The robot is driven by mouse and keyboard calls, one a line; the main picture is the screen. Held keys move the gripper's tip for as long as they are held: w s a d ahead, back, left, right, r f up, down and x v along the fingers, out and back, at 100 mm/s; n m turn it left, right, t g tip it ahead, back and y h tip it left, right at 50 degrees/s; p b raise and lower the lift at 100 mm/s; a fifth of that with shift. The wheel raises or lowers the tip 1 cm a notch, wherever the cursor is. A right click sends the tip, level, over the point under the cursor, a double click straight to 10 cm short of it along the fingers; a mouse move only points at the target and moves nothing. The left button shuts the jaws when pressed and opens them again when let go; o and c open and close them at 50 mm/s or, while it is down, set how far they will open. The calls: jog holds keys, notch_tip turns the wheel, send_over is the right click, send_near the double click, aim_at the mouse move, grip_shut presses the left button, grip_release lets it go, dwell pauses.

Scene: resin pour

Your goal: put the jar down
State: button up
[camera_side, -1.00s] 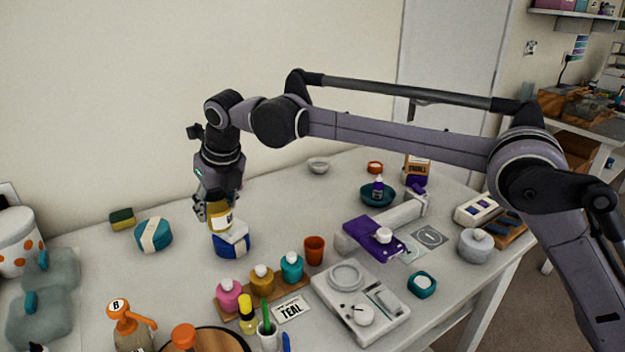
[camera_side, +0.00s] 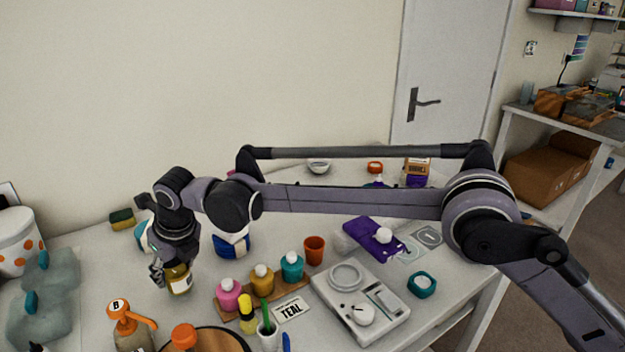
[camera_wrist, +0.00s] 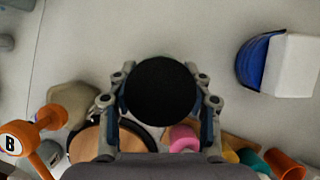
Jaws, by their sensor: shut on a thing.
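The jar (camera_side: 180,281) has amber-yellow contents, a pale label and a black lid (camera_wrist: 162,92). My gripper (camera_side: 168,272) is shut on it near the top, with a finger on each side of the lid in the wrist view. The jar hangs upright, or nearly so, low over the table left of the pink bottle (camera_side: 228,293). I cannot tell whether its base touches the tabletop. My gripper hides part of the jar's upper side in the side view, and the lid hides its body in the wrist view.
The orange pump bottle marked B (camera_side: 131,325) and a dark-rimmed round board (camera_side: 232,340) stand in front. The blue-and-white tub (camera_side: 232,243) is behind right. A wooden rack (camera_side: 291,287) holds several coloured bottles. Bare table (camera_side: 98,268) lies to the left.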

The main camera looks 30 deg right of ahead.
jog(key=shift+f, duration=0.7)
jog(key=shift+f, duration=0.1)
jog(key=o, duration=1.2)
